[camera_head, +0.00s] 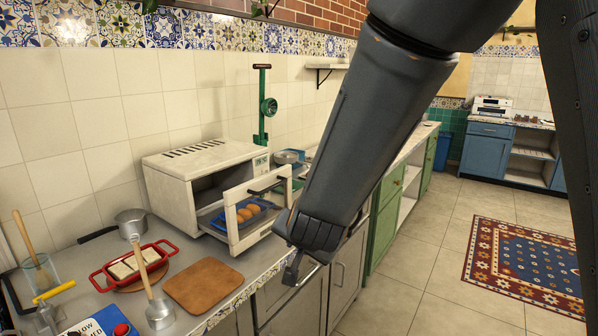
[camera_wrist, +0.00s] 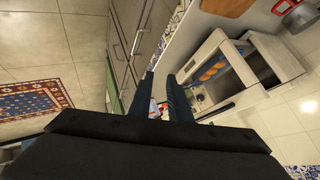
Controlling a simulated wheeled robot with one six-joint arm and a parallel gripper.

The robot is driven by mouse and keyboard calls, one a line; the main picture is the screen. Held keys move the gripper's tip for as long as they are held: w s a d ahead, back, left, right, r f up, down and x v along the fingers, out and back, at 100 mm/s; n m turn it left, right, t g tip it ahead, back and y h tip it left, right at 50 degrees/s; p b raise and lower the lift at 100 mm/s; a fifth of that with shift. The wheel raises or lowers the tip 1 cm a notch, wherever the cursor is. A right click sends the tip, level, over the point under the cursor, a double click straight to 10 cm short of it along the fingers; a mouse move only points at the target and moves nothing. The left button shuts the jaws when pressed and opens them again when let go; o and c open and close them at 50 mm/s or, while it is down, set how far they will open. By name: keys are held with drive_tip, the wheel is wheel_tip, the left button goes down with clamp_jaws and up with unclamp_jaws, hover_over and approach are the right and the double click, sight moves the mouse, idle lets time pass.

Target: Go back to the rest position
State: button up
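My gripper (camera_head: 294,270) hangs over the front edge of the counter, in front of the white oven (camera_head: 205,170). In the wrist view its two dark fingers (camera_wrist: 160,77) are apart, with a gap between them and nothing held. A blue tray (camera_head: 222,222) with several brown rolls (camera_head: 247,212) is at the oven's opening. My gripper is apart from the oven and tray. The oven also shows in the wrist view (camera_wrist: 262,62). My arm hides part of the counter behind it.
A green lever device (camera_head: 263,105) stands behind the oven. The tiled floor (camera_head: 420,280) to the right is clear, with a patterned rug (camera_head: 530,262).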

drive_tip(key=s+d+f+n+g, duration=0.2)
drive_tip(key=s+d+n+g, duration=0.1)
drive_tip(key=s+d, duration=0.6)
drive_tip(key=s+d+f+n+g+h, duration=0.1)
drive_tip(key=s+d+g, duration=0.4)
drive_tip(key=s+d, duration=0.5)
wheel_tip(320, 180, down, 2)
drive_tip(key=shift+d+f+n+h, duration=0.3)
drive_tip(key=shift+d+n, duration=0.1)
drive_tip(key=shift+n, duration=0.5)
